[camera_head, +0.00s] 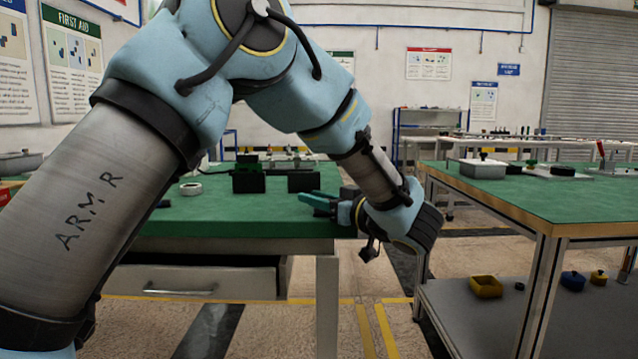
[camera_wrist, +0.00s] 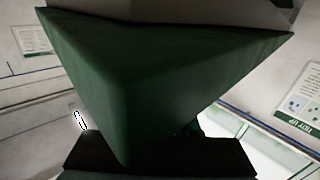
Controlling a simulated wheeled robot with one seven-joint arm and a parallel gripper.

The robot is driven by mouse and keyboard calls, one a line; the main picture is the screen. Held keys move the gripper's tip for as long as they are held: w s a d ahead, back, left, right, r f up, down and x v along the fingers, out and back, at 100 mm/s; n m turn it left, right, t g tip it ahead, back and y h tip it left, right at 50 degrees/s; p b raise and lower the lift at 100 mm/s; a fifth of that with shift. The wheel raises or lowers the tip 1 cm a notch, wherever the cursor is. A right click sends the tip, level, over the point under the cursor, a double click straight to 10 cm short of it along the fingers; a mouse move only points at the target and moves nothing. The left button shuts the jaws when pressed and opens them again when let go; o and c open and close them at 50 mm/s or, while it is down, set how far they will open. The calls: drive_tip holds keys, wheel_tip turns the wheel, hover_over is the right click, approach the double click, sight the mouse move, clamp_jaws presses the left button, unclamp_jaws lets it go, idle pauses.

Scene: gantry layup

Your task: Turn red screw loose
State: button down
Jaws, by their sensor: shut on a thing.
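My gripper (camera_head: 337,208) is at the right end of the near green-topped bench (camera_head: 225,208), pointing left. It is shut on a teal-green thing (camera_head: 316,200) that sticks out to the left in two prong-like parts. In the wrist view a dark green tapered shape (camera_wrist: 130,80) fills the middle, above a black block (camera_wrist: 160,158). I cannot tell whether this is the held thing. I cannot make out a red screw in either view. My arm hides part of the bench.
Black blocks (camera_head: 249,180) and a white ring (camera_head: 190,188) are on the near bench, with an open drawer (camera_head: 200,279) below. A second green bench (camera_head: 535,195) stands at right, holding a grey box (camera_head: 483,170) and a red-handled part (camera_head: 601,149). A floor gap separates the benches.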

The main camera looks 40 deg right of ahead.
sight(310, 215)
drive_tip(key=n+y+p, duration=0.1)
drive_tip(key=n+y, duration=0.1)
drive_tip(key=y, duration=0.1)
drive_tip(key=n+y+p, duration=0.1)
drive_tip(key=shift+s+a+r+g+y+p, duration=0.1)
drive_tip(key=shift+a+r+g+y+p, duration=0.2)
drive_tip(key=shift+g+p, duration=0.1)
drive_tip(key=n+g+y+p, duration=0.1)
drive_tip(key=n+y+p, duration=0.1)
drive_tip(key=y+p, duration=0.1)
drive_tip(key=shift+s+a+r+n+g+y, duration=0.1)
drive_tip(key=shift+s+a+n+g+y, duration=0.05)
drive_tip(key=shift+a+n+g+y, duration=0.2)
drive_tip(key=n+g+y+p, duration=0.1)
drive_tip(key=p, duration=0.1)
drive_tip(key=n+g+y+p, duration=0.1)
drive_tip(key=y+p, duration=0.1)
drive_tip(key=n+g+y+p, duration=0.1)
drive_tip(key=p, duration=0.1)
drive_tip(key=shift+s+a+n+g, duration=0.25)
drive_tip(key=shift+s+a+g, duration=0.05)
drive_tip(key=shift+a+g, duration=0.05)
drive_tip(key=n+g+y+p, duration=0.1)
drive_tip(key=g+y+p, duration=0.1)
drive_tip(key=shift+s+a+f+n+p, duration=0.15)
drive_tip(key=shift+a+f+n+p, duration=0.1)
drive_tip(key=shift+n+p, duration=0.15)
drive_tip(key=shift+a+f+n+g+y+p, duration=0.15)
drive_tip(key=shift+n+g+y+p, duration=0.1)
drive_tip(key=shift+n+g+p, duration=0.35)
